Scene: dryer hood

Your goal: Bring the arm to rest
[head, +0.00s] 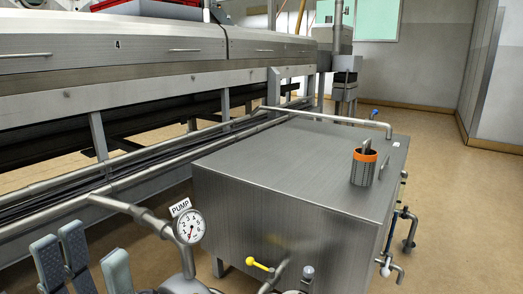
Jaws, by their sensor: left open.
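My left gripper (80,256) is at the bottom left corner of the head view. Its grey padded fingers point up and stand apart, with nothing seen between them. The gripper is in front of the pipes and to the left of the round pressure gauge (189,227) with its PUMP label. The rest of my left arm is cut off by the picture edge. My right gripper is not in view.
A large steel tank (270,170) fills the middle, with an orange-rimmed metal cup (363,167) on top. A yellow-handled valve (259,265) is at its front. Pipes (150,175) run along the long steel machine (130,40). Floor (460,200) is clear at right.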

